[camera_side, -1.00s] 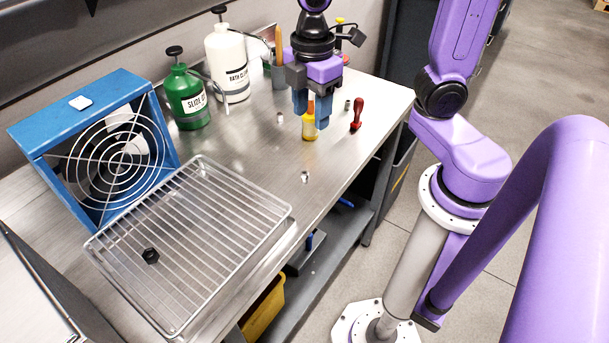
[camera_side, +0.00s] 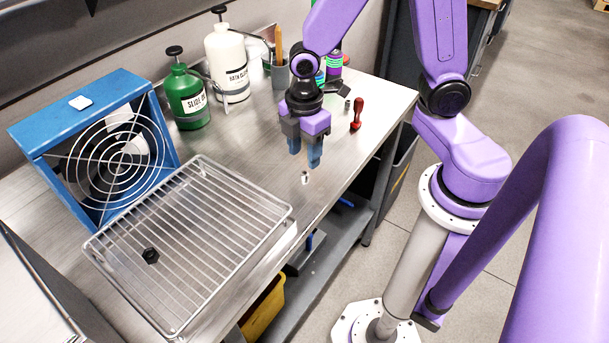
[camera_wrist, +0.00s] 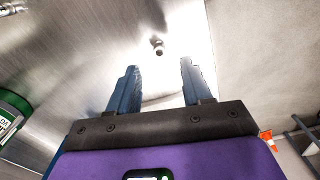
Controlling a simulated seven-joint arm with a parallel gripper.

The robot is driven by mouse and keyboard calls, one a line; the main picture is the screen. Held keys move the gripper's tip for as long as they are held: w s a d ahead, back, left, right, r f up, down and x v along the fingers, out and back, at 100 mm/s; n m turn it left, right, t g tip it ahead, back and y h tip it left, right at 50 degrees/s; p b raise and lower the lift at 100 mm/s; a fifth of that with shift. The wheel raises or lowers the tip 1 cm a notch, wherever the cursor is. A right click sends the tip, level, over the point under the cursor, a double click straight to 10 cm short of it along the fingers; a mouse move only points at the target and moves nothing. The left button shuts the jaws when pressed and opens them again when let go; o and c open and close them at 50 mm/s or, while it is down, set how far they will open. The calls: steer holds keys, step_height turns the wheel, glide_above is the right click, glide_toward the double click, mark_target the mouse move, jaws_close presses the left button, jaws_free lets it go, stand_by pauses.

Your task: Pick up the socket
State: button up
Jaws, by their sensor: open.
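A small metal socket-like piece (camera_side: 305,178) stands on the bench near its front edge. It also shows in the wrist view (camera_wrist: 157,46), ahead of the fingertips and roughly between their lines. My gripper (camera_side: 305,156) is above the bench, just behind and above this piece, with blue fingers pointing down. In the wrist view my gripper (camera_wrist: 158,67) is open with nothing between its fingers. Another small grey metal piece (camera_side: 347,105) is farther back, beside the red-handled tool (camera_side: 357,113). I cannot tell for sure which piece is the socket.
A wire rack tray (camera_side: 190,235) with a black nut (camera_side: 150,256) lies to the left. A blue fan box (camera_side: 80,115), green bottle (camera_side: 188,100) and white bottle (camera_side: 228,65) stand behind. The bench around the near metal piece is clear. The bench's front edge is close.

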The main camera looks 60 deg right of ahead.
mark_target(305, 181)
steer(key=shift+f, duration=3.1)
jaws_close()
